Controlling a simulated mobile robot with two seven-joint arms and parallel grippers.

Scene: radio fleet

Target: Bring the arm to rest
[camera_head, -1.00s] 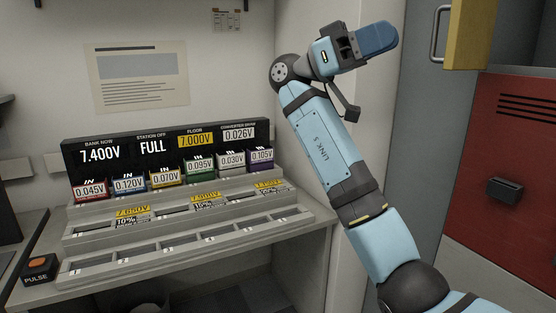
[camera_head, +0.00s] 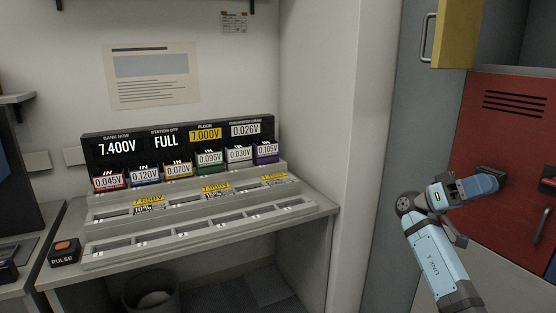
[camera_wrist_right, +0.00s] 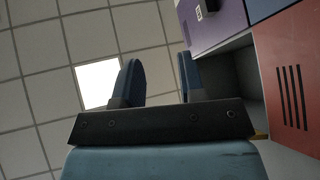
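My right arm comes in at the lower right of the head view, light blue with dark joints. Its gripper (camera_head: 488,184) points to the right, in front of the red cabinet door as seen from the head. In the right wrist view the two dark blue fingers (camera_wrist_right: 158,75) stand apart with nothing between them, so it is open and empty. My left gripper is not in view.
A bench carries a stepped rack (camera_head: 210,222) with several coloured voltage modules under a black display (camera_head: 130,149). A PULSE button box (camera_head: 64,251) sits at its left. A red cabinet door (camera_head: 500,130) and a yellow panel (camera_head: 458,35) are at right. A bin (camera_head: 150,292) stands below.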

